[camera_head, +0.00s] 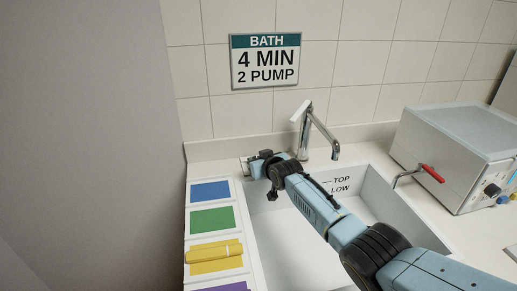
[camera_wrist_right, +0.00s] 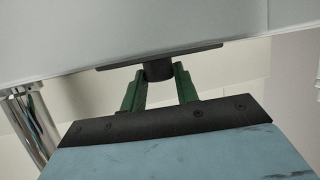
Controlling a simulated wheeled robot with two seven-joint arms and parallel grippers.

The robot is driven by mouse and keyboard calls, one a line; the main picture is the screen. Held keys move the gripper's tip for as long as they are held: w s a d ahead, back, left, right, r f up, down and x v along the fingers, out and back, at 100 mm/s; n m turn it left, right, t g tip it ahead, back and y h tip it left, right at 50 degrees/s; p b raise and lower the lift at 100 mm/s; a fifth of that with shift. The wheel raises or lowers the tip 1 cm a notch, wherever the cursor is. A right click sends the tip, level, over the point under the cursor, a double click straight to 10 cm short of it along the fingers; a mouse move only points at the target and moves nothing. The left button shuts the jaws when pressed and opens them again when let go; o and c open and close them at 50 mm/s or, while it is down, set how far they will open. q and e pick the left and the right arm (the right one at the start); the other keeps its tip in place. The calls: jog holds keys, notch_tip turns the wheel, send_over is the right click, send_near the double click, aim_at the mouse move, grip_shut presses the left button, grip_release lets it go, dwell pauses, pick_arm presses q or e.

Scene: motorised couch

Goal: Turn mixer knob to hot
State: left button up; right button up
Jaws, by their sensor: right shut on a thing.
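In the right wrist view, a short dark round knob (camera_wrist_right: 158,71) stands out from a flat dark plate (camera_wrist_right: 190,52) on a pale surface. The green fingers of my right gripper (camera_wrist_right: 158,88) are shut on this knob, one on each side. In the head view, my right gripper (camera_head: 256,162) is at the back left corner of the sink, left of the chrome faucet (camera_head: 307,122). The gripper and arm hide the knob there, and no hot or cold marking shows. My left gripper is not in view.
My right arm crosses over the white sink (camera_head: 285,245), marked TOP and LOW. Left of it, a tray holds blue, green, yellow and purple cards, with a yellow roll (camera_head: 214,251).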

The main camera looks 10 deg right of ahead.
jog(key=shift+w+r+m+h+p, duration=0.15)
jog(key=shift+r+m+h+p, duration=0.25)
jog(key=shift+r+m+h, duration=0.15)
jog(key=shift+a+f+m+t+h, duration=0.2)
jog(key=shift+m+t+h, duration=0.05)
jog(key=shift+t+h, duration=0.1)
jog(key=m+h+b, duration=0.1)
jog(key=b, duration=0.1)
jog(key=shift+a+f+b, duration=0.1)
jog(key=shift+a+b, duration=0.05)
jog(key=shift+b, duration=0.45)
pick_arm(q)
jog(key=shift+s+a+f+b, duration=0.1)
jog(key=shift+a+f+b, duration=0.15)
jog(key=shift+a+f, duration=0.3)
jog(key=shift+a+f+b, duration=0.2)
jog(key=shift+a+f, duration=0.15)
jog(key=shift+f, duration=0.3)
pick_arm(e)
jog(key=shift+m+h, duration=0.3)
jog(key=shift+h, duration=0.3)
jog(key=o, duration=1)
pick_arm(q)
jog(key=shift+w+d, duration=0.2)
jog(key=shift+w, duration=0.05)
pick_arm(e)
jog(key=shift+f, duration=0.15)
